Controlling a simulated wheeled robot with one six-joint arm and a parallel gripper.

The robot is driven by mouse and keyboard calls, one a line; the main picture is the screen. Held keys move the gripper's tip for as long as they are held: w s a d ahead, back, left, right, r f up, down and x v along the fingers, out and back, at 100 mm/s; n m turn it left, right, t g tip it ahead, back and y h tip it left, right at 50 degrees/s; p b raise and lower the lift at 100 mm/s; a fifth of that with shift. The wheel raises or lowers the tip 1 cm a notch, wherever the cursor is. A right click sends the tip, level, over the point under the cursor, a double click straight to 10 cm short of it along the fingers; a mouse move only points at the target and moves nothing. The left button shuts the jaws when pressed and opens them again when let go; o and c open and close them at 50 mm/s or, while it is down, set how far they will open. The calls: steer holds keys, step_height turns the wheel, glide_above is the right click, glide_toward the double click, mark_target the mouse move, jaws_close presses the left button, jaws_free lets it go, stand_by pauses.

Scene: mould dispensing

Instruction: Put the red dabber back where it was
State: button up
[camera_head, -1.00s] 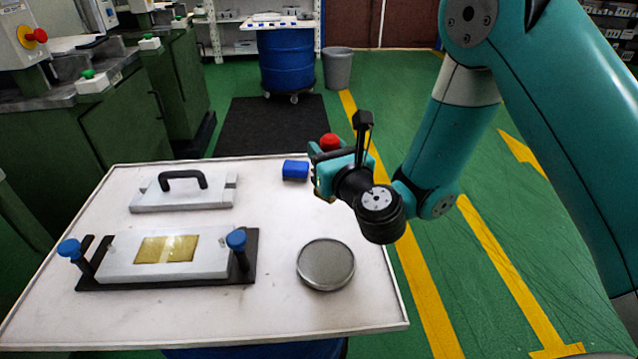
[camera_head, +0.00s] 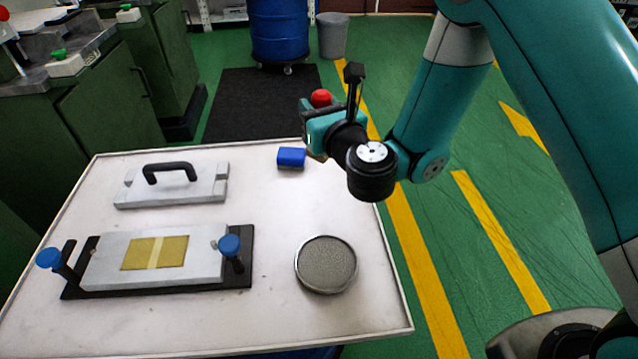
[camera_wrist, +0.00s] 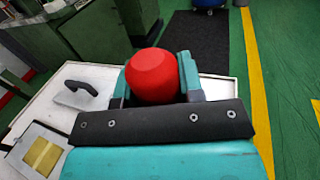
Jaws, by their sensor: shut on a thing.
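The red dabber (camera_head: 320,98) shows as a round red top above my gripper. In the wrist view the red dabber (camera_wrist: 154,76) sits between the two jaws of my gripper (camera_wrist: 155,82), which is shut on it. My gripper (camera_head: 316,122) is over the far right part of the table in the head view. The lower part of the dabber is hidden by the gripper. A blue block (camera_head: 291,158) lies on the table just below and left of the gripper in the picture; I cannot tell whether it is the dabber's stand.
The white table (camera_head: 200,335) holds a round metal dish (camera_head: 326,264) at right, a grey mould base (camera_head: 110,262) with a gold insert and blue knobs (camera_head: 229,245), and a grey lid (camera_head: 205,188) with a black handle. The table's middle is clear.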

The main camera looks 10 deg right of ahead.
step_height(320, 180, down, 14)
steer(key=b, duration=0.9)
steer(key=shift+b, duration=0.3)
steer(key=shift+f, duration=0.15)
steer(key=o, duration=1)
